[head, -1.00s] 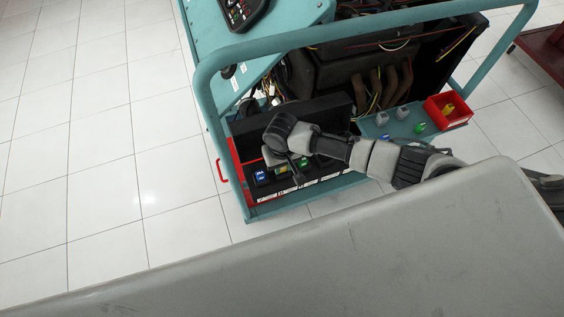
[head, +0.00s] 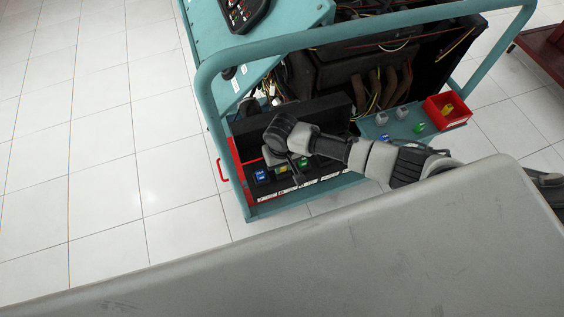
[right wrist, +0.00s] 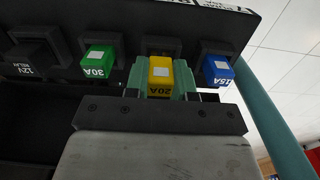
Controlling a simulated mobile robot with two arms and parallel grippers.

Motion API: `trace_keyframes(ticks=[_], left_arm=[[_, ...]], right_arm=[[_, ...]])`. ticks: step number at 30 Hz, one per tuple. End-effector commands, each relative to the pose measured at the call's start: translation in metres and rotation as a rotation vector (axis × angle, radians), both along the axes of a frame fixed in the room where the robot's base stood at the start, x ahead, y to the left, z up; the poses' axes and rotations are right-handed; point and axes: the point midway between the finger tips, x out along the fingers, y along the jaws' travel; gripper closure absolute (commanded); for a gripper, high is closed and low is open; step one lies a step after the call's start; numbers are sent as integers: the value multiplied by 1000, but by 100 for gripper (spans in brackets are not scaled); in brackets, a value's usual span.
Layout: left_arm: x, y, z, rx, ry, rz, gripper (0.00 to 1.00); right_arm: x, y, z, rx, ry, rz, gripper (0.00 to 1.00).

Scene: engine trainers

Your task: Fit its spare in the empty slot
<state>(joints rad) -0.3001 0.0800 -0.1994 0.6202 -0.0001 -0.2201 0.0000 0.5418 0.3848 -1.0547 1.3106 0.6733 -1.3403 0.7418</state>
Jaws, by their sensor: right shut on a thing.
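A black fuse panel (head: 322,176) sits in the low front of the teal engine trainer. In the right wrist view its row holds a dark 12V relay (right wrist: 34,55), a green 30A fuse (right wrist: 98,60) and a blue 15A fuse (right wrist: 217,69). A yellow 20A fuse (right wrist: 160,76) stands between the green and blue ones, in front of a dark socket (right wrist: 163,45). My right gripper (right wrist: 162,82) is shut on the yellow fuse, in line with that socket. How deep the fuse sits is hidden. In the head view my right gripper (head: 283,160) is over the panel. My left gripper is not in view.
A teal side shelf (head: 400,128) carries two grey relays (head: 380,117), a green fuse (head: 420,127) and a blue fuse (head: 385,137). A red bin (head: 460,121) there holds a yellow fuse (head: 448,107). The trainer's teal frame rail (head: 330,38) crosses above.

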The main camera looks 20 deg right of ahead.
Motion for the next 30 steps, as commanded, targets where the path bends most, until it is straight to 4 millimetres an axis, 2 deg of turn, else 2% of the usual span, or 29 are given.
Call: trace_keyframes(ticks=[30], left_arm=[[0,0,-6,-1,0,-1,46]], right_arm=[[0,0,-9,-1,1,-1,98]])
